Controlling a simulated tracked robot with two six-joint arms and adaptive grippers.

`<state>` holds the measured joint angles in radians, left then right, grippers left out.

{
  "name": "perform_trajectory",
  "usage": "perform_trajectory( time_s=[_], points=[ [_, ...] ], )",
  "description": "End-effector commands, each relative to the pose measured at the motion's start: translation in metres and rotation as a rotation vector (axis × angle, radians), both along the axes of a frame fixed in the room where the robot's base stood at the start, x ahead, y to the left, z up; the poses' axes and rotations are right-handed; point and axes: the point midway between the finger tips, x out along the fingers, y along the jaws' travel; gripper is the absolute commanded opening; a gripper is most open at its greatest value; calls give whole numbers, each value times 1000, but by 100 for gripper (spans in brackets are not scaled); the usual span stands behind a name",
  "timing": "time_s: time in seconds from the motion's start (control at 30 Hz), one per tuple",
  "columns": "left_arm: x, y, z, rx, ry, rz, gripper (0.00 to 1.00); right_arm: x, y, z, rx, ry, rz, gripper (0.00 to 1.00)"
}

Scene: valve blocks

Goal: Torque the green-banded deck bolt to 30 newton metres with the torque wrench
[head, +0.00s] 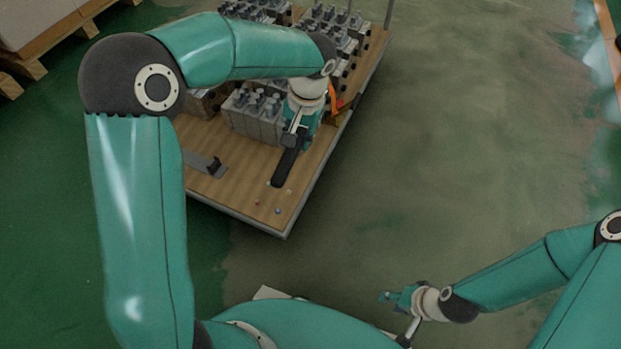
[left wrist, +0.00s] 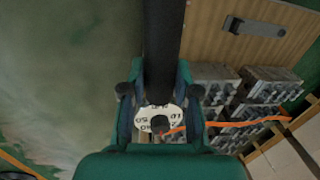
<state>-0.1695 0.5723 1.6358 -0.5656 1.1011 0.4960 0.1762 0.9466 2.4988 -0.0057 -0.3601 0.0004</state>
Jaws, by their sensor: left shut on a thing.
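My left gripper (head: 298,132) is shut on the torque wrench, above the near right part of the wooden deck (head: 240,175). The wrench's dark handle (head: 285,167) points toward the near edge of the deck. In the left wrist view the black wrench bar (left wrist: 163,50) runs up between the fingers, and a white dial (left wrist: 160,122) with a red pointer sits between them. Small bolt-like dots show on the deck, one bluish (head: 277,211); I cannot make out a green band. My right gripper (head: 388,297) is off the deck at lower right; its jaws are too small to read.
Several grey valve blocks (head: 254,113) stand in rows on the deck beside and behind my left gripper. The floor to the right is clear.

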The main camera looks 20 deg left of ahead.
Motion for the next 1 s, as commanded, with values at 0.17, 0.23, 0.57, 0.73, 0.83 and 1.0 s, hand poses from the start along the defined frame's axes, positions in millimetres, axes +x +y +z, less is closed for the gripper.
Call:
perform_trajectory(
  time_s=[0.17,0.23,0.57,0.73,0.83,1.0],
  points=[
    [4,-8,1,0,-2,-17,0,0,0,0,0,0,0,40],
    [6,-10,-2,-1,-3,-10,0,0,0,-1,0,0,0,40],
    [37,-11,-92,-25,-3,421,0,0,0,-28,0,0,0,40],
    [57,-10,-174,-29,-3,826,0,0,0,-47,0,0,0,40],
    [64,-9,-218,-24,-1,1048,0,0,0,-57,0,0,0,40],
    [69,-8,-273,-10,1,1331,0,0,0,-68,0,0,0,40]
  ],
)
